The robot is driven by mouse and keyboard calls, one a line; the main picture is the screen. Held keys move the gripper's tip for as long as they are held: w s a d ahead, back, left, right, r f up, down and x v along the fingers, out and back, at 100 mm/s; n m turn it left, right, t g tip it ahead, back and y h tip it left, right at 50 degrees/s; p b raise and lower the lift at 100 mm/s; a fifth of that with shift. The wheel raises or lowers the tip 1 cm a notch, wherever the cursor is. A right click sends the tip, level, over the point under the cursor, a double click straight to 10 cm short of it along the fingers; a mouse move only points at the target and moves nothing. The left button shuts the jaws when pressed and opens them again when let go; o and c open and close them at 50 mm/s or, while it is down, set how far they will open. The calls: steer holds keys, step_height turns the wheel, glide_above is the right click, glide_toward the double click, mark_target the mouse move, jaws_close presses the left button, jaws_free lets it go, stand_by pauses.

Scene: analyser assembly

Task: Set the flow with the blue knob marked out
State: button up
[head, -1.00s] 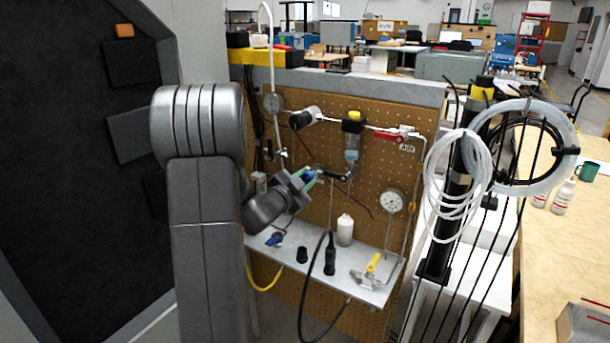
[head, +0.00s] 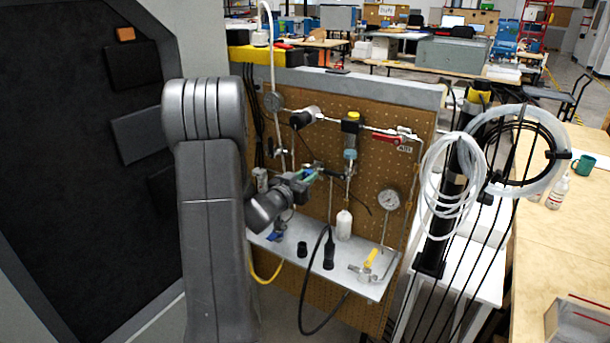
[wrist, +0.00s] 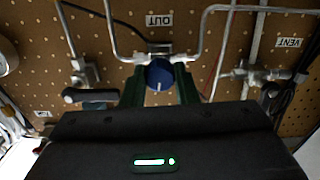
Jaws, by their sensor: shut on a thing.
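The blue knob (wrist: 159,75) shows in the wrist view, just below the label OUT (wrist: 159,19) on the pegboard, with a pale mark on its face. My gripper (wrist: 160,92) has its two green fingers on either side of the knob, shut on it. In the head view my gripper (head: 308,176) reaches to the pegboard from the left, and the knob is mostly hidden there.
A valve with a black lever (wrist: 85,95) is left of the knob and a VENT valve (wrist: 262,75) is right. Below, the grey shelf (head: 315,262) holds a white bottle (head: 344,225) and a yellow-handled valve (head: 367,263). A gauge (head: 388,199) hangs at right.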

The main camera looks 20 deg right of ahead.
steer(key=shift+f, duration=0.15)
stand_by(0.4)
steer(key=o, duration=1)
steer(key=b+v, duration=0.2)
steer(key=v, duration=1.1)
steer(key=shift+s+a, duration=0.25)
steer(key=shift+a, duration=0.1)
steer(key=shift+d, duration=0.15)
steer(key=p+x, duration=0.2)
steer(key=x, duration=1.1)
steer(key=shift+w+d, duration=0.25)
steer(key=shift+w, duration=0.05)
